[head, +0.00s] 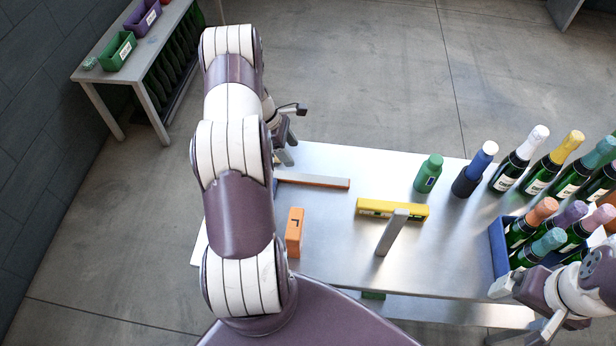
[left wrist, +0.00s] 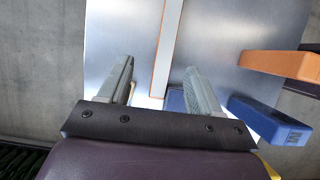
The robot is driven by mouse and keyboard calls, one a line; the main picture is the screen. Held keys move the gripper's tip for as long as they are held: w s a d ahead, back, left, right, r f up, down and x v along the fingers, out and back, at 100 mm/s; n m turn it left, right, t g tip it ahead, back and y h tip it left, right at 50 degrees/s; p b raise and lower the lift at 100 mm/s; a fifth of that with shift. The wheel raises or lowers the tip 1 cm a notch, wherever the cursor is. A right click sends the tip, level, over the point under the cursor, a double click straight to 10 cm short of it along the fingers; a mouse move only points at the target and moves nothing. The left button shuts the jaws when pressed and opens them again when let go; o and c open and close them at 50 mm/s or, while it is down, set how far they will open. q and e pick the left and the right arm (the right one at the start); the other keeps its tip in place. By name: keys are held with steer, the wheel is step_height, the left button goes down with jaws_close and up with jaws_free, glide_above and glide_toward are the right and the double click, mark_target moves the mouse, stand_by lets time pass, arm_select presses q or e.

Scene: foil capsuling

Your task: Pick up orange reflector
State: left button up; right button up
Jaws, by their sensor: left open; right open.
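An orange block with a dark mark (head: 295,232), the thing that best fits the orange reflector, stands on the table left of centre. An orange block (left wrist: 280,63) also shows at the right of the left wrist view, outside the fingers. My left gripper (head: 287,146) is open and empty at the table's far left edge, partly hidden by my arm. In the left wrist view, a long pale strip with an orange edge (left wrist: 164,45) runs between and beyond its fingers (left wrist: 159,66). My right gripper (head: 525,308) is open and empty by the table's right front corner.
The grey strip with an orange face (head: 312,181) lies near the far left edge. A yellow level (head: 392,208) and a grey upright piece (head: 392,232) are mid-table. A blue block (left wrist: 268,120) shows below the orange one. Bottles and a blue crate (head: 499,255) crowd the right.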

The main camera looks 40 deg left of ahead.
mark_target(309, 178)
arm_select(q)
steer(key=d+f+p, duration=0.1)
steer(key=d+f, duration=0.1)
steer(key=shift+d+f, duration=0.3)
steer(key=x, duration=0.2)
steer(key=shift+w+a+f, duration=0.1)
steer(key=shift+w+f, duration=0.2)
steer(key=x, duration=0.1)
steer(key=p+x, duration=0.2)
steer(key=x, duration=0.1)
steer(key=shift+s+f, duration=0.1)
steer(key=shift+s, duration=0.2)
steer(key=shift+d+f, duration=0.2)
steer(key=shift+d, duration=0.1)
steer(key=shift+w+f, duration=0.1)
arm_select(e)
steer(key=r, duration=0.2)
steer(key=d+r, duration=0.1)
steer(key=shift+r, duration=0.35)
arm_select(q)
steer(key=c, duration=0.9)
steer(key=shift+c, duration=1.4)
arm_select(e)
steer(key=shift+s, duration=0.1)
